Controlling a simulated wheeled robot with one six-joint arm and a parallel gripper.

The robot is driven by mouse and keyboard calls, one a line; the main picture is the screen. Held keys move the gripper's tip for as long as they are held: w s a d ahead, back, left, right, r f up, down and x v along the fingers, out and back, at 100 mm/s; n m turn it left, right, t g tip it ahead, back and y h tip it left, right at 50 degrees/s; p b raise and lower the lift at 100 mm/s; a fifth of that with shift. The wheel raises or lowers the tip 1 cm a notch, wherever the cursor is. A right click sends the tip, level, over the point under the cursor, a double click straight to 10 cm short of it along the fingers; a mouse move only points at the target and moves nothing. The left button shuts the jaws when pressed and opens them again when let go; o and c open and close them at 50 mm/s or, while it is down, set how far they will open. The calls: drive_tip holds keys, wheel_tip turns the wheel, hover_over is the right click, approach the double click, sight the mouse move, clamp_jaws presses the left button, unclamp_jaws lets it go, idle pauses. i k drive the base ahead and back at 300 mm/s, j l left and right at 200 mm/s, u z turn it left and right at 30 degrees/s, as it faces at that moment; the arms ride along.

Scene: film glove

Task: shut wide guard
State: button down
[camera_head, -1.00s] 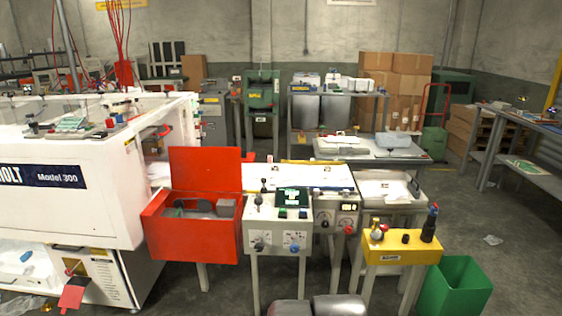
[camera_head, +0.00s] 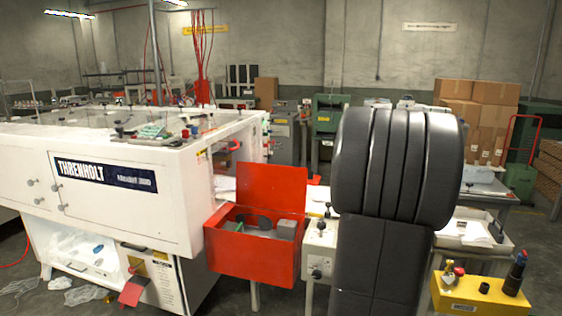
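No part is plainly marked as the wide guard. A red box (camera_head: 250,255) stands at the right end of the white Threnholt machine (camera_head: 120,215). Its wide red lid (camera_head: 270,187) stands upright and open at the back, and grey items show inside. The machine's long white front panel carries a dark name plate (camera_head: 103,172) and small knobs. A lower bay (camera_head: 85,257) in the machine stands open with clear plastic in it. My gripper is not in view. A large dark ribbed part, which looks like my own arm, covers the centre right.
A control box (camera_head: 318,248) right of the red box is partly hidden behind the dark arm part. A yellow box (camera_head: 478,296) with knobs stands at the lower right. Plastic scraps (camera_head: 85,294) lie on the floor at lower left. Cardboard cartons (camera_head: 485,105) stand behind.

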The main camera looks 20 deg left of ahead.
sight(289, 184)
drive_tip(key=i+j+u, duration=0.15)
drive_tip(key=i+u, duration=0.2)
drive_tip(key=i, duration=0.4)
drive_tip(key=i+u, duration=0.4)
drive_tip(key=i, duration=0.35)
